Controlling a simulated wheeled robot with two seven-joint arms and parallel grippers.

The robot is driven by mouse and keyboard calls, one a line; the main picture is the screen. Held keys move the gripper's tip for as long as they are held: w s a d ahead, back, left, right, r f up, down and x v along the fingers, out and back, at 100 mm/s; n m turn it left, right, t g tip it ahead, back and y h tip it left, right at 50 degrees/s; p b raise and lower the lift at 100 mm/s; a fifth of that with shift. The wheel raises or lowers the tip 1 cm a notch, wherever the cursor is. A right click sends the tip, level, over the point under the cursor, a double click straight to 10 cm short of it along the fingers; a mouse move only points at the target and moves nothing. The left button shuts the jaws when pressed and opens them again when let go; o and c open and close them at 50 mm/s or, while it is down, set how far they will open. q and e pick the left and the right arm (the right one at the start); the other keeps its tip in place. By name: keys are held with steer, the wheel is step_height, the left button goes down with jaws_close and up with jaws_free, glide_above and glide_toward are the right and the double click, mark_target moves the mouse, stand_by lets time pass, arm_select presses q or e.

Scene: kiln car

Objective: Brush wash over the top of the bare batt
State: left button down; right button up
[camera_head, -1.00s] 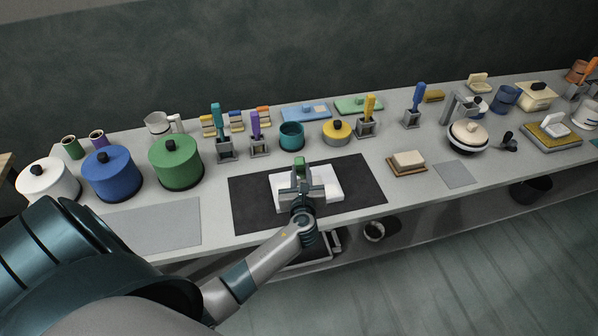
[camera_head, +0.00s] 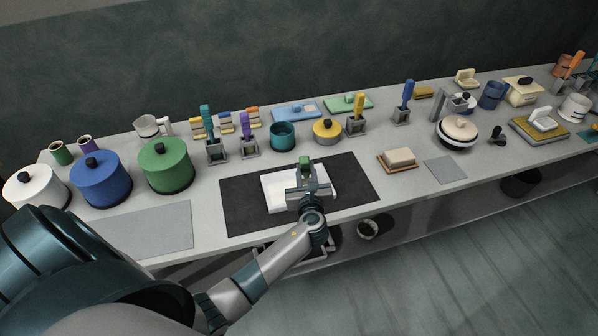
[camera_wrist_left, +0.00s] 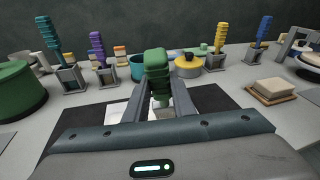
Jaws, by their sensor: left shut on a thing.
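A white batt (camera_head: 280,195) lies flat on a black mat (camera_head: 240,210) at the middle of the bench front. My left gripper (camera_head: 309,187) is over the batt's right half. It is shut on a green-handled brush (camera_head: 304,161), whose upright handle also shows between the fingers in the left wrist view (camera_wrist_left: 157,75). The bristles are hidden, so I cannot tell whether they touch the batt. My right gripper is not in view.
Behind the mat stand a teal pot (camera_head: 282,136), a yellow lidded pot (camera_head: 327,131) and several brushes in grey holders. A green canister (camera_head: 166,164) stands left. A cream block on a wooden board (camera_head: 398,160) lies right. Grey mats beside the black one are clear.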

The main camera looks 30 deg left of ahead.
arm_select(q)
steer(key=shift+w+d, duration=0.25)
steer(key=shift+d, duration=0.15)
steer(key=shift+w+d+b, duration=0.25)
steer(key=shift+w+d, duration=0.55)
steer(key=shift+d, duration=0.25)
steer(key=shift+w+d+b, duration=0.25)
steer(key=shift+w+d, duration=0.55)
steer(key=shift+d, duration=0.2)
steer(key=shift+a, duration=0.15)
steer(key=shift+s+a+p, duration=0.1)
steer(key=shift+a+p, duration=0.7)
steer(key=shift+a, duration=2.25)
